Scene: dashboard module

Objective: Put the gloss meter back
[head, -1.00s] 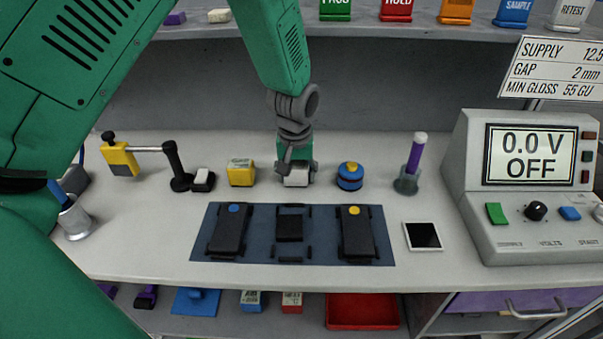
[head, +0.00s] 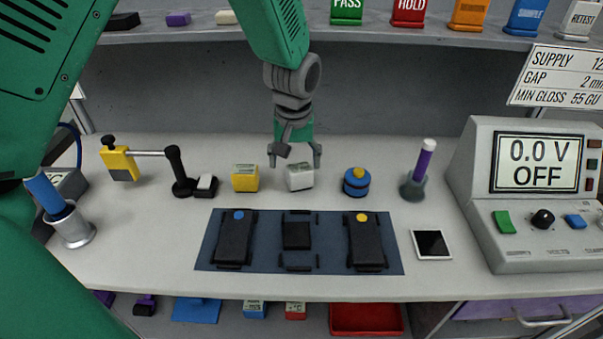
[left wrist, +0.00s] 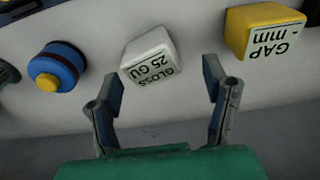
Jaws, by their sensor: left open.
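The gloss meter is a small white block (head: 299,177) standing on the bench between the yellow gap gauge (head: 245,178) and a blue round piece with a yellow knob (head: 356,182). In the left wrist view the white block (left wrist: 151,57) shows the label "GLOSS 25 GU". My left gripper (head: 294,154) is open and empty just above and behind the gloss meter. In the left wrist view its spread fingers (left wrist: 162,90) are apart from the block. My right gripper is not in view.
A blue mat (head: 208,258) with black modules lies in front of the gloss meter. A white-framed dark plate (head: 432,244), a purple stick in a holder (head: 424,160) and the supply console (head: 500,240) stand to the right. A shelf (head: 200,36) runs behind.

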